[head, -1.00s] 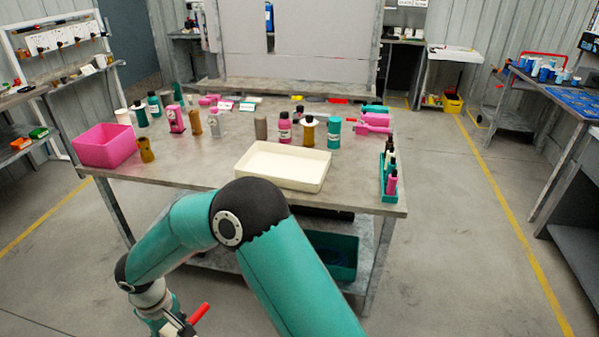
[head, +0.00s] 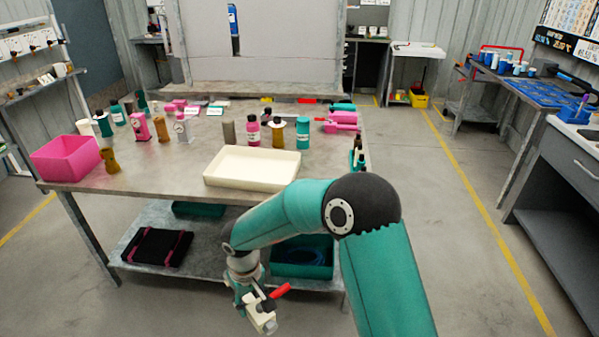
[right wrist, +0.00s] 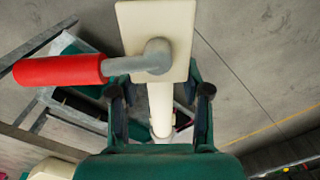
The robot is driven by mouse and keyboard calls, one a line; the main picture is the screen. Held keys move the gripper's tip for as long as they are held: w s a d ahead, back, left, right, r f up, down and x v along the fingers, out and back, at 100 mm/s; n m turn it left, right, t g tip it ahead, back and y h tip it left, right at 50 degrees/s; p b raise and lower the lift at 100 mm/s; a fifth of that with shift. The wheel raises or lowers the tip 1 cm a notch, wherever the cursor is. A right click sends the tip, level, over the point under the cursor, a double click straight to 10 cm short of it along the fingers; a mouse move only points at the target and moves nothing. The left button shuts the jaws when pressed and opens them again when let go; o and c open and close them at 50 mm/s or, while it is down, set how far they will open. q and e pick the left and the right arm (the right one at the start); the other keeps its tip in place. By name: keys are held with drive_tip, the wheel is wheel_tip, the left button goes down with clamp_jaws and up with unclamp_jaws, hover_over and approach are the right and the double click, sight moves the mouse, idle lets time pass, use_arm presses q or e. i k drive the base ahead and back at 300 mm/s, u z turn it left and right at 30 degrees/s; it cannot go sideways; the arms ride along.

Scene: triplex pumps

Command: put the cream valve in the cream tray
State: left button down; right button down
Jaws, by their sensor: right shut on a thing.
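The cream valve (head: 265,322) with a red lever handle hangs in my right gripper (head: 250,294), low in front of the table. In the right wrist view, the valve's cream plate (right wrist: 158,28) and red handle (right wrist: 60,70) show large, and my right gripper (right wrist: 160,108) is shut around its cream stem. The cream tray (head: 255,166) lies on the front of the tabletop, empty. It stands above and apart from the valve in the head view. My left gripper is not in view.
A pink bin (head: 66,157) stands at the table's left end. Several bottles stand behind the tray, including a teal one (head: 302,133). The table's front edge and lower shelf, with a teal crate (head: 302,258), lie close behind my right gripper. Floor to the right is clear.

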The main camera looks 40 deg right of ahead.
sight(253, 178)
drive_tip(key=z, duration=0.45)
drive_tip(key=i, duration=1)
